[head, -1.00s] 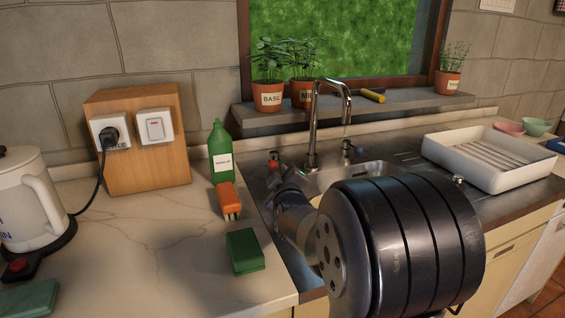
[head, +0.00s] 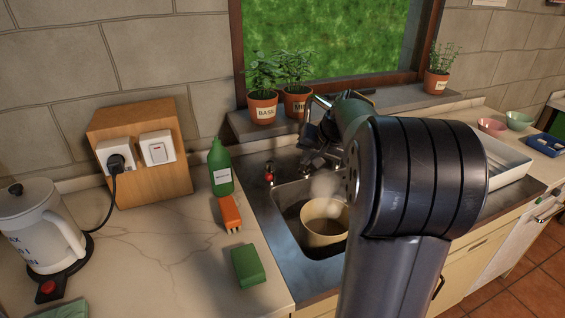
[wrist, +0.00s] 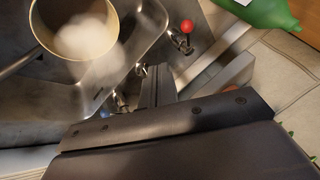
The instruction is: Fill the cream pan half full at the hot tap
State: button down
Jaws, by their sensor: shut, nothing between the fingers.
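The cream pan (head: 325,222) stands in the sink below the tap, partly behind my arm. It also shows in the wrist view (wrist: 97,14), with its handle to the lower left. A white steamy haze hangs over it, and I cannot tell the water level. The hot tap's red knob (head: 269,173) is left of the spout (head: 308,108) and shows in the wrist view (wrist: 187,26). My gripper (wrist: 156,85) is shut and empty, apart from the red knob. In the head view it is up by the spout, and its fingertips are not clear. The blue knob is hidden.
A green bottle (head: 220,170), an orange brush (head: 230,214) and a green sponge (head: 248,265) line the counter left of the sink. Potted herbs (head: 264,92) stand on the sill behind. A white drying tray (head: 507,160) is at the right.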

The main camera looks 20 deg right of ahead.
jog(key=w+a+f+p, duration=0.2)
jog(key=w+a+f, duration=0.3)
jog(key=w+f, duration=0.2)
jog(key=shift+f, duration=0.85)
jog(key=shift+w, duration=0.1)
